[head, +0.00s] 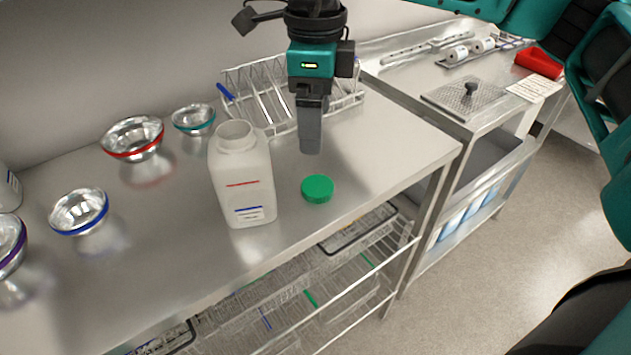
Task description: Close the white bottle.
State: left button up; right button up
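The white bottle (242,180) stands upright and open on the steel table, with a red line and a blue line on its front. A green cap (317,188) lies on the table just right of the bottle, apart from it. My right gripper (310,150) points down above and slightly behind the cap, right of the bottle neck, touching neither as far as I can see. Its fingers overlap edge-on, so I cannot tell whether they are open; nothing shows between them. My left gripper is not in view.
Metal bowls with red (133,138), teal (194,119) and blue (79,211) bands stand left of the bottle. A wire rack (345,97) is behind the gripper. The table's front edge is close to bottle and cap. A second steel table (400,75) stands at right.

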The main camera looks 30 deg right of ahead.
send_over(315, 185)
jog(key=shift+s+a+f, duration=0.1)
jog(key=shift+s+f, duration=0.05)
jog(key=shift+f, duration=1.8)
jog(key=shift+s+a+f, duration=0.1)
jog(key=shift+s+f, duration=0.05)
jog(key=shift+f, duration=1.8)
jog(key=shift+w+d+f, duration=0.1)
jog(key=shift+w+f, duration=0.1)
jog(key=shift+f, duration=1.15)
jog(key=shift+w+d+f, duration=0.1)
jog(key=shift+w+f, duration=0.05)
jog(key=shift+f, duration=1.15)
jog(key=c, duration=1.1)
jog(key=shift+r, duration=0.1)
notch_tip(315, 185, up, 10)
jog(key=shift+f, duration=0.1)
